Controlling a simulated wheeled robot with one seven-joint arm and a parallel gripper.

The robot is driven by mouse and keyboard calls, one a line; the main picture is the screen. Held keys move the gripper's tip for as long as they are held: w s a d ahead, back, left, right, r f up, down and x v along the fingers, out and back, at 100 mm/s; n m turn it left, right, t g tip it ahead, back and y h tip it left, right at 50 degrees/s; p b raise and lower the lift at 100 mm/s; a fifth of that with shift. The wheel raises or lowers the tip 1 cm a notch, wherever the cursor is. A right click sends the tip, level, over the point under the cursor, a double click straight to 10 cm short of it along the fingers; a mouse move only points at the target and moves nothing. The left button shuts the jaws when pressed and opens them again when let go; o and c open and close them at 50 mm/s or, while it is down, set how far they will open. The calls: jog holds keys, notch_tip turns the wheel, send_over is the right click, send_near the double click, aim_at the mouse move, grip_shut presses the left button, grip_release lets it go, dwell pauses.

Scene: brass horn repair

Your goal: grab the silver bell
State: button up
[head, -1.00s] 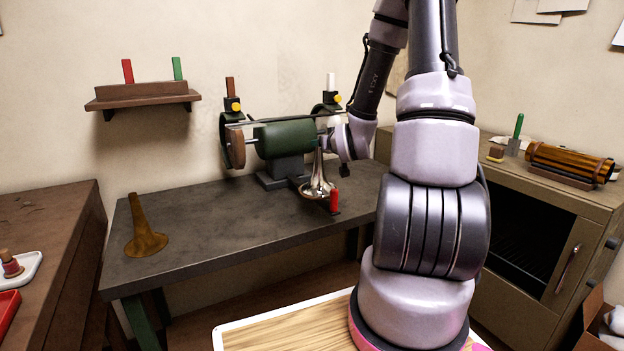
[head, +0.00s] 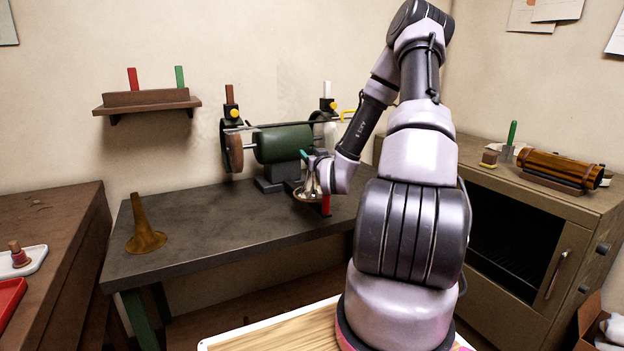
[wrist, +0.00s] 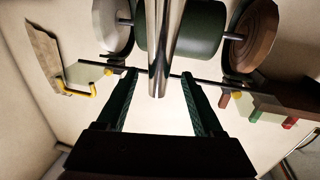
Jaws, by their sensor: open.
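The silver bell (head: 304,194) stands flare-down on the dark bench in front of the green grinder, partly hidden by my gripper and wrist. In the wrist view its shiny narrow stem (wrist: 160,45) comes down from the top edge, and its end shows in the gap between my fingers. My gripper (wrist: 158,76) is open, one dark green finger on each side of the stem with gaps showing. In the head view my gripper (head: 308,162) is at the bell's upper part, with one teal finger visible. The frames show no clear contact.
The green grinder (head: 283,143) with its wheels stands close behind the bell. A red-handled item (head: 326,205) is just right of the bell. A brown brass bell (head: 143,232) stands at the bench's left, and the bench (head: 215,212) between is clear.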

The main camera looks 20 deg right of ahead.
jog(key=w, duration=0.2)
jog(key=w+d, duration=0.1)
jog(key=w, duration=0.1)
jog(key=shift+w, duration=0.3)
grip_shut()
jog(key=shift+r, duration=0.1)
dwell(1.0)
